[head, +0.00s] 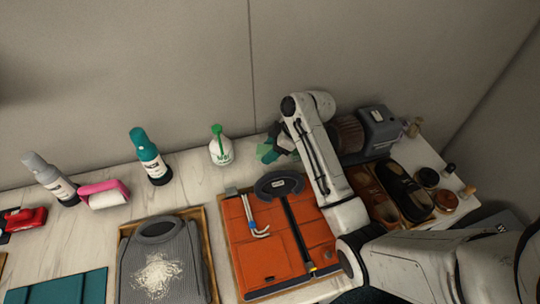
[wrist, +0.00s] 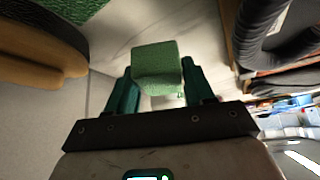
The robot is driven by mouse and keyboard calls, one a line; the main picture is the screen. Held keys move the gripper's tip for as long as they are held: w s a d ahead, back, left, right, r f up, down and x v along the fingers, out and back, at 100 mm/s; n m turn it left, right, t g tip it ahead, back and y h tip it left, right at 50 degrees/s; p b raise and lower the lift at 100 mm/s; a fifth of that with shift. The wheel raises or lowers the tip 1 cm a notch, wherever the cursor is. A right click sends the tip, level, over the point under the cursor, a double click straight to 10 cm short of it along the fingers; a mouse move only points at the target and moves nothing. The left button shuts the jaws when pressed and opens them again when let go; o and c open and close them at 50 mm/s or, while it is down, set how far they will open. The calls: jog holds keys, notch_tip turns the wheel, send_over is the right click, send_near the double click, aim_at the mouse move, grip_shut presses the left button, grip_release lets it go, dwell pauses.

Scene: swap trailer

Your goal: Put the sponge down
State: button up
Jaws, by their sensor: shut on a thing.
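The sponge (wrist: 158,66) is a green block in the wrist view. My gripper (wrist: 160,92) has dark teal fingers on both sides of the sponge and is shut on it. In the head view my gripper (head: 269,153) is near the back of the table, beyond the orange tray and right of the white spray bottle. Green shows at the fingers there, but sponge and fingers are hard to tell apart. Pale tabletop shows behind the sponge in the wrist view; whether the sponge touches it I cannot tell.
An orange tray (head: 250,252) with tools lies in front. The white bottle with green top (head: 220,148) is just left of my gripper. A grey machine with a brush roller (head: 378,128) and shoes (head: 402,190) are on the right. Bare marble (head: 195,172) shows between bottles and trays.

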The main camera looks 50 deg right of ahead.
jog(key=shift+f+p, duration=0.45)
jog(key=shift+f, duration=1.2)
jog(key=shift+f, duration=0.1)
jog(key=o, duration=0.9)
jog(key=shift+o, duration=0.2)
jog(key=b+v, duration=0.1)
jog(key=v, duration=1.1)
jog(key=shift+w, duration=0.1)
